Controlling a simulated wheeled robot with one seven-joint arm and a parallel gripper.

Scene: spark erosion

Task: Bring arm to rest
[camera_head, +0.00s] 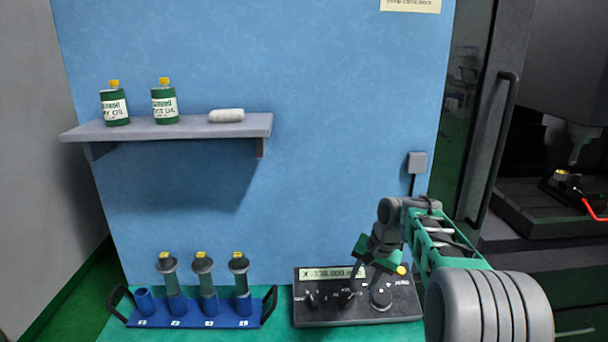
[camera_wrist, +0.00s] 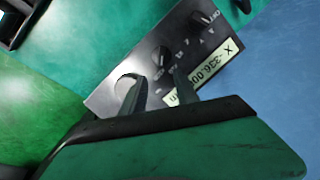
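My gripper (camera_head: 361,277) is in front of and above the black control box (camera_head: 340,317), on the right part of the green bench. In the wrist view my gripper (camera_wrist: 157,92) shows two dark fingers standing apart with nothing between them. The control box (camera_wrist: 115,93) lies beyond the fingertips, with several knobs and a lit display (camera_head: 332,272) that reads X and about -336.00. The fingers cover part of the box, and I cannot tell how close they are to its knobs.
A blue rack (camera_head: 190,318) with several numbered tubes stands left of the box. Two green oil bottles (camera_head: 115,105) and a white roll (camera_head: 226,115) sit on a grey wall shelf (camera_head: 190,131). A machine with a dark door handle (camera_head: 492,150) stands at the right.

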